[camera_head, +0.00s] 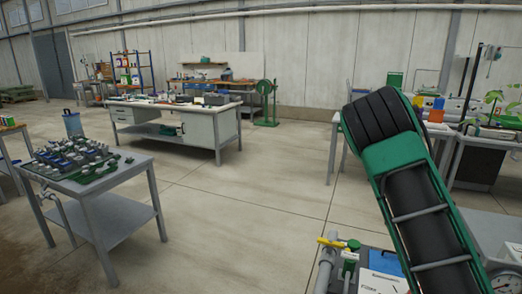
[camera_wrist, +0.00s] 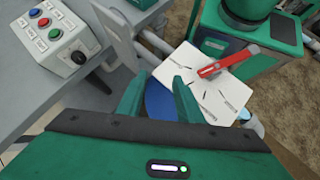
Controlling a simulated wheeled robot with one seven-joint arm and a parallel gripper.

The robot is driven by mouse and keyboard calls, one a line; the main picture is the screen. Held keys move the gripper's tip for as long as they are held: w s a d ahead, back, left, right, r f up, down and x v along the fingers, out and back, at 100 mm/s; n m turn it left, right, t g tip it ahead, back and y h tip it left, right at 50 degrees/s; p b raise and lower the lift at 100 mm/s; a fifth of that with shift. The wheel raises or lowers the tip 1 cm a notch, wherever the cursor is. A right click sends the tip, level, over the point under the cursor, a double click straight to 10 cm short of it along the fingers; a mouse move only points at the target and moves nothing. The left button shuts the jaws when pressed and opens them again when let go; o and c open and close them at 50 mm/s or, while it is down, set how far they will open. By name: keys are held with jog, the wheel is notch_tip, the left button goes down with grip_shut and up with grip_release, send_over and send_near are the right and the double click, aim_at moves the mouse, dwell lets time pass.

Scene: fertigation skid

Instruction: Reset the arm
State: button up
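My arm (camera_head: 405,160), green and black, rises across the right side of the head view. I cannot make out my gripper's fingers there. In the wrist view my gripper (camera_wrist: 160,82) shows two green fingers with a gap between them. It is open, and I see nothing held. Beyond the fingertips is a white marked plate (camera_wrist: 190,75) with a red lever (camera_wrist: 229,61) on it. A blue round part (camera_wrist: 160,103) shows between the fingers, partly hidden.
A grey control box (camera_wrist: 52,38) with coloured buttons lies left of my gripper. In the head view, a pipe with a yellow handle (camera_head: 332,242) stands close below my arm. A table of fittings (camera_head: 80,165) is at left, a workbench (camera_head: 180,115) behind. The middle floor is clear.

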jog(key=s+a+r+m+t+y, duration=0.1)
jog(key=s+a+m+t, duration=0.1)
jog(key=s, duration=0.7)
jog(key=s+a+m+t+y, duration=0.1)
jog(key=s+a+m+t, duration=0.1)
jog(key=s, duration=0.7)
jog(key=s+a+r+m+t+y, duration=0.1)
jog(key=s+m+t, duration=0.3)
jog(key=s, duration=0.6)
jog(key=shift+a+r+m+t, duration=0.3)
jog(key=shift+a, duration=0.1)
jog(key=shift+w+f, duration=0.25)
jog(key=shift+w, duration=0.25)
jog(key=shift+s, duration=0.1)
jog(key=shift+c, duration=0.2)
